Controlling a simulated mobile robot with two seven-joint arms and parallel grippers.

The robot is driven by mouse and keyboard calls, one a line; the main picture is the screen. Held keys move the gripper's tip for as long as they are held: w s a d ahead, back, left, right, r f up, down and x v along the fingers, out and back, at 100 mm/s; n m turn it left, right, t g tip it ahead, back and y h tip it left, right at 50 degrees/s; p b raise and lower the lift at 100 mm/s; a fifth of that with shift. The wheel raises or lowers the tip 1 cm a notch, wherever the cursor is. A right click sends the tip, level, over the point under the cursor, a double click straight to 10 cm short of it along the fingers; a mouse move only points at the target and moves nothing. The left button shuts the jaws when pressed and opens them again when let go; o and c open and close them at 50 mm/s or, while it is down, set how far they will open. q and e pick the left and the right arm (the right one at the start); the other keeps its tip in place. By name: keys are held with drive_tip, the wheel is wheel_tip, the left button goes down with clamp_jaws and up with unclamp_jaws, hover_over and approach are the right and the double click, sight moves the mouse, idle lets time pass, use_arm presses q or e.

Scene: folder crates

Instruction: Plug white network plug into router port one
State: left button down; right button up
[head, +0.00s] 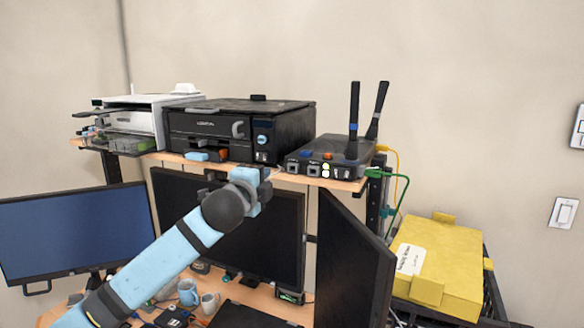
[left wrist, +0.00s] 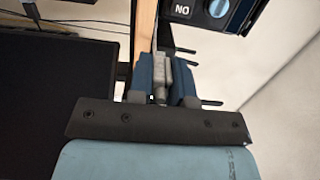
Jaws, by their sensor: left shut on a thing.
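The router (head: 335,152) is a dark box with two upright black antennas, at the right end of the wooden shelf. Its front shows small square ports, lit green spots and port markings too small to read. My left gripper (head: 263,182) is just below the shelf edge, to the left of and lower than the router front, apart from it. In the left wrist view the left gripper (left wrist: 162,78) is shut on a pale grey-white plug (left wrist: 159,72) between its blue fingers. The plug's cable is mostly hidden. In the head view the plug is hidden. My right gripper is not in view.
A black printer (head: 215,135) stands left of the router on the shelf (head: 346,184). Monitors (head: 350,265) stand below the shelf, close to my left arm. Green and yellow cables run down at the router's right, near a yellow folder (head: 440,262) in a black crate.

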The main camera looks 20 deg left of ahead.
use_arm(q)
drive_tip(key=shift+s+d+r+p, duration=0.1)
drive_tip(key=shift+d+r+p, duration=0.1)
drive_tip(key=shift+d, duration=0.55)
drive_tip(key=shift+s+d+r+p, duration=0.1)
drive_tip(key=shift+d+p, duration=0.1)
drive_tip(key=shift+d, duration=0.5)
drive_tip(key=shift+s+d+r+p, duration=0.1)
drive_tip(key=shift+d+r+p, duration=0.1)
drive_tip(key=shift+d, duration=0.55)
drive_tip(key=c, duration=1.7)
unclamp_jaws()
clamp_jaws()
drive_tip(key=shift+w, duration=0.15)
drive_tip(key=shift+w+d+p, duration=0.15)
drive_tip(key=shift+w+p, duration=0.3)
drive_tip(key=shift+w, duration=0.9)
drive_tip(key=shift+w+d, duration=0.1)
drive_tip(key=shift+w, duration=0.05)
